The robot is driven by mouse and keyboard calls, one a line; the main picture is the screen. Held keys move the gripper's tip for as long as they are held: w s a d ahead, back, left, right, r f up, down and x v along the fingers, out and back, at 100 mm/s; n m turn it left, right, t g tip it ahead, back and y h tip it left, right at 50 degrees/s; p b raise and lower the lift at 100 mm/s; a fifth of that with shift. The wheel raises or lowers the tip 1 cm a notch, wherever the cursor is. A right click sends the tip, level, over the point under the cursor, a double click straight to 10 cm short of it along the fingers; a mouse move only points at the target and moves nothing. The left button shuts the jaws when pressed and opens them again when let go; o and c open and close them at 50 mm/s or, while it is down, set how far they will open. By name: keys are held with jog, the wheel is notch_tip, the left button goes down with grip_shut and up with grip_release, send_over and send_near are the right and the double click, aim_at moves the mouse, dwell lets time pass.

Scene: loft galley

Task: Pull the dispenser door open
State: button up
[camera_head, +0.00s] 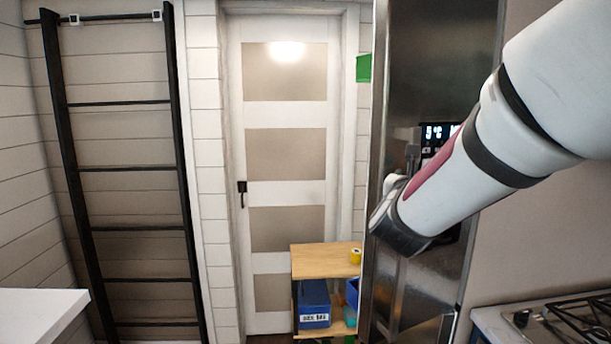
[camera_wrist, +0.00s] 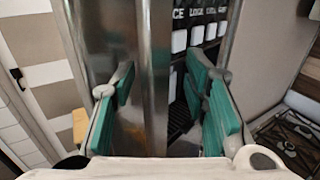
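The dispenser door is the tall stainless steel front (camera_head: 428,60) at the right of the head view, and its steel surface (camera_wrist: 105,35) also fills the left middle of the wrist view. A control panel (camera_head: 433,133) with lit digits is set in the front. In the wrist view its white buttons (camera_wrist: 197,34) stand above a dark recess. My gripper (camera_wrist: 160,78) is open, with green pads apart. A vertical metal bar (camera_wrist: 155,60), apparently the handle, stands between the fingers; contact with either pad is unclear.
A wooden-topped cart (camera_head: 322,260) with blue bins (camera_head: 314,304) stands left of the steel front. A white panelled door (camera_head: 285,190) and a black ladder (camera_head: 125,170) are farther left. A gas stove (camera_head: 555,322) is at the lower right, close to my arm.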

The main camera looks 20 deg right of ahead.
jog(key=shift+a, duration=0.15)
jog(key=v, duration=0.7)
jog(key=shift+s, duration=0.15)
jog(key=shift+a, duration=0.1)
jog(key=s+f+m+g+y, duration=0.3)
jog(key=s+f+m+g, duration=0.45)
jog(key=s+m, duration=0.65)
jog(key=s+a+f+m+y, duration=0.1)
jog(key=a+m+y, duration=0.4)
jog(key=a, duration=0.5)
jog(key=s+a+f+m+y, duration=0.1)
jog(key=a+m+y, duration=0.4)
jog(key=a, duration=0.5)
jog(key=f+m+t, duration=0.1)
jog(key=m, duration=0.1)
jog(key=shift+a+f+m, duration=0.3)
